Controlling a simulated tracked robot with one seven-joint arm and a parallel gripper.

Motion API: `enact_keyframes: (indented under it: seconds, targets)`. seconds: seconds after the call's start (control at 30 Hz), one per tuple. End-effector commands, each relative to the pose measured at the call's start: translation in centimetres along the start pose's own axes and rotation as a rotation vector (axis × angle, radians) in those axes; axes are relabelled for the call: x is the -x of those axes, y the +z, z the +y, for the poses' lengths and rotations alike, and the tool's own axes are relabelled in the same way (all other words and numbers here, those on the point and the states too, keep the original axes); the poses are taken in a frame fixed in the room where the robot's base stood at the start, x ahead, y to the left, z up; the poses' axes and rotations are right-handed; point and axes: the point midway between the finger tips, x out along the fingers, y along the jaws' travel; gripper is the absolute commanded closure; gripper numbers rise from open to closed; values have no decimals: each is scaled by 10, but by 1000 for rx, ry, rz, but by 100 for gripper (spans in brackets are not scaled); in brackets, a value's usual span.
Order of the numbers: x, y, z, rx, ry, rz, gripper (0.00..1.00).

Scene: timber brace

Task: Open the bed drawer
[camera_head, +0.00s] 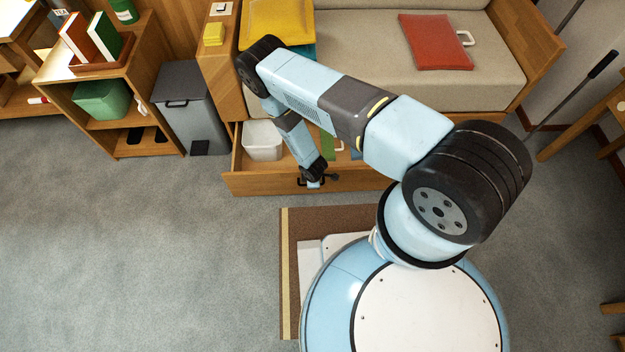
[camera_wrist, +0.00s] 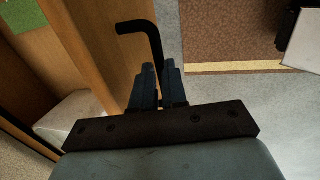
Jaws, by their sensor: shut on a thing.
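The bed drawer (camera_head: 355,180) is a wooden drawer under the bed (camera_head: 365,70). It stands pulled out, with its inside showing. My gripper (camera_head: 311,182) is at the drawer's front, at the dark handle (camera_wrist: 142,27). In the wrist view, the fingers of my gripper (camera_wrist: 157,88) are shut on the dark bar of the handle, and the bar's bent end shows beyond the fingertips. The drawer front (camera_wrist: 95,40) runs beside the fingers in that view. My arm hides part of the drawer and its right end.
The drawer holds a white bin (camera_head: 262,140) and a green item (camera_head: 327,146). A grey pedal bin (camera_head: 186,100) and a wooden shelf (camera_head: 105,75) stand left of the bed. A brown mat (camera_head: 290,270) lies under my base. The floor (camera_head: 130,260) at left is clear.

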Motion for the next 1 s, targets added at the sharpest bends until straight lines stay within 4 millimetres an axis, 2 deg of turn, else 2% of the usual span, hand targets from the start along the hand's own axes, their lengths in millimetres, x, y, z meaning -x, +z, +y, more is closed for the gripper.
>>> enact_keyframes:
  seconds: [0.03,0.1,0.3,0.67,0.7,0.93,1.0]
  targets:
    - [2,-1,-15,5,-8,-2,100]
    - [4,-1,-29,5,-8,-1,100]
    - [10,-2,-56,3,-5,0,100]
    - [10,-2,-59,1,-4,1,100]
    - [10,-2,-59,1,-4,1,85]
    - [10,-1,-59,1,-4,0,63]
    - [10,-1,-59,1,-4,0,62]
